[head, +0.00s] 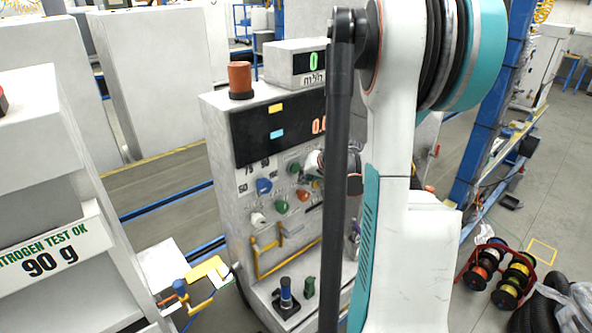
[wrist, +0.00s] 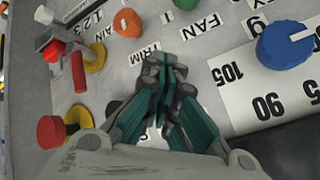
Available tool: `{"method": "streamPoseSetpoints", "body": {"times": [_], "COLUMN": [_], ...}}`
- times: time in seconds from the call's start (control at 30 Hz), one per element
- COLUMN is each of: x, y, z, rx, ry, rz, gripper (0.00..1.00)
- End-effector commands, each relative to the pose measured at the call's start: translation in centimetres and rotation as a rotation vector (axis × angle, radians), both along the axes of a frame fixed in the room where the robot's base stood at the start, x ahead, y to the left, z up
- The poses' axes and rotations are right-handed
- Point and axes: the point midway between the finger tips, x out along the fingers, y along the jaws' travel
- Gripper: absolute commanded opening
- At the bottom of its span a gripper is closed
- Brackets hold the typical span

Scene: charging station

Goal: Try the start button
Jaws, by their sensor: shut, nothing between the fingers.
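The grey control panel (head: 240,200) stands in the middle of the head view, with several knobs and buttons on its face. No label readable as "start" shows, so I cannot tell which one is the start button. A green knob (head: 282,207) sits below a blue knob (head: 264,186), with an orange-red knob (head: 302,195) to its right. In the wrist view the panel is upside down, with the green knob (wrist: 187,3) at the top edge and the orange knob (wrist: 127,22) beside it. My gripper (wrist: 166,68) is shut and empty before the panel, by the TRIM label.
Red levers and buttons (wrist: 52,131) on yellow bases stand at the left of the wrist view. The blue dial knob (wrist: 285,45) is at right.

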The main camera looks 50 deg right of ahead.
Motion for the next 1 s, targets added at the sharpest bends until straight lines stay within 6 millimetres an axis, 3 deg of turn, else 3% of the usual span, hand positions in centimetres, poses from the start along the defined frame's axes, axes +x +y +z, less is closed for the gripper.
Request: {"method": "streamPoseSetpoints", "body": {"times": [0.5, 1.0], "x": [-4.4, -4.6], "y": [0.5, 0.5], "z": [0.0, 0.0], "rx": [0.000, 0.000], "ry": [0.000, 0.000], "rz": [-0.002, 0.000], "gripper": [0.00, 0.00]}}
